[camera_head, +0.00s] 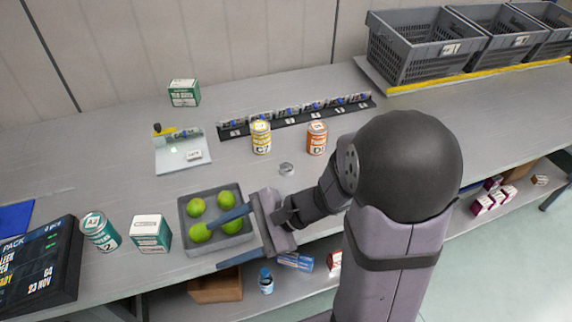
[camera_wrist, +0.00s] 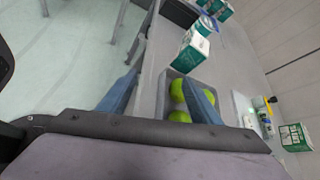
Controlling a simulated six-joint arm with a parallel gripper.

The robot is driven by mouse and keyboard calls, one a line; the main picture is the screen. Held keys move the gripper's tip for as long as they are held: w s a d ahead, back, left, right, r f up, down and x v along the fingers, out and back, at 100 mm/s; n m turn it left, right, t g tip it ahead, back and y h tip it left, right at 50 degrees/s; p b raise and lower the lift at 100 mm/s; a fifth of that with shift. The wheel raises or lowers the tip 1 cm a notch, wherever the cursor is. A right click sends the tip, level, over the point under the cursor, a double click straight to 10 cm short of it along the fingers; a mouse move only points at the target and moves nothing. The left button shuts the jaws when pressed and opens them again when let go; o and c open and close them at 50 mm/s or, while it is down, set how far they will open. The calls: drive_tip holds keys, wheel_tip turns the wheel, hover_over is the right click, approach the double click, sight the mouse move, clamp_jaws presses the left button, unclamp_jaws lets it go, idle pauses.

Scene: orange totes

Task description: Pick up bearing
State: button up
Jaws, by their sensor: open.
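A small grey metal ring that looks like the bearing (camera_head: 286,168) lies on the bench in the head view, behind my gripper and below the yellow and orange cans. It does not show in the wrist view. My gripper (camera_head: 208,248) is open, with its two blue fingers spread. One finger reaches over the grey tray of green fruit, and the other is by the bench's front edge. In the wrist view the gripper (camera_wrist: 160,77) shows nothing held between its fingers.
The grey tray (camera_head: 186,228) holds several green fruits. A yellow can (camera_head: 261,138) and an orange can (camera_head: 317,138) stand behind the ring. A teal box (camera_head: 151,233) and can (camera_head: 100,232) stand at left. Grey crates (camera_head: 415,62) are at back right. Bench right of the cans is clear.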

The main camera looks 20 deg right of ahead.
sight(286, 168)
drive_tip(key=w+d+m+t+h+b, duration=0.1)
drive_tip(key=w+d+m+t, duration=0.2)
drive_tip(key=w+d+m, duration=0.1)
drive_tip(key=w+d+m+t+h+b, duration=0.1)
drive_tip(key=w+d+m+t+h, duration=0.1)
drive_tip(key=w+d+m+t, duration=0.1)
drive_tip(key=w+d+m+t+h+b, duration=0.1)
drive_tip(key=w+d+m+t, duration=0.2)
drive_tip(key=d, duration=0.6)
drive_tip(key=shift+w+d+f+m, duration=0.1)
drive_tip(key=shift+w+f+m, duration=0.1)
drive_tip(key=shift+w+m, duration=0.55)
drive_tip(key=shift+w+f+m, duration=0.2)
drive_tip(key=shift+w+m, duration=0.35)
drive_tip(key=shift+w, duration=0.35)
drive_tip(key=d+m+h, duration=0.1)
drive_tip(key=d, duration=0.1)
drive_tip(key=d+f+m+t+h+b, duration=0.1)
drive_tip(key=d+m, duration=0.1)
drive_tip(key=d, duration=0.1)
drive_tip(key=d+f+m+h, duration=0.1)
drive_tip(key=d, duration=0.2)
drive_tip(key=shift+w+d+f+m+h+b, duration=0.2)
drive_tip(key=shift+w+f+m+h+b, duration=0.1)
drive_tip(key=shift+w, duration=0.1)
drive_tip(key=shift+p+x, duration=0.65)
drive_tip(key=shift+x, duration=3)
drive_tip(key=shift+s+a, duration=0.1)
drive_tip(key=shift+a, duration=0.05)
drive_tip(key=c, duration=1.2)
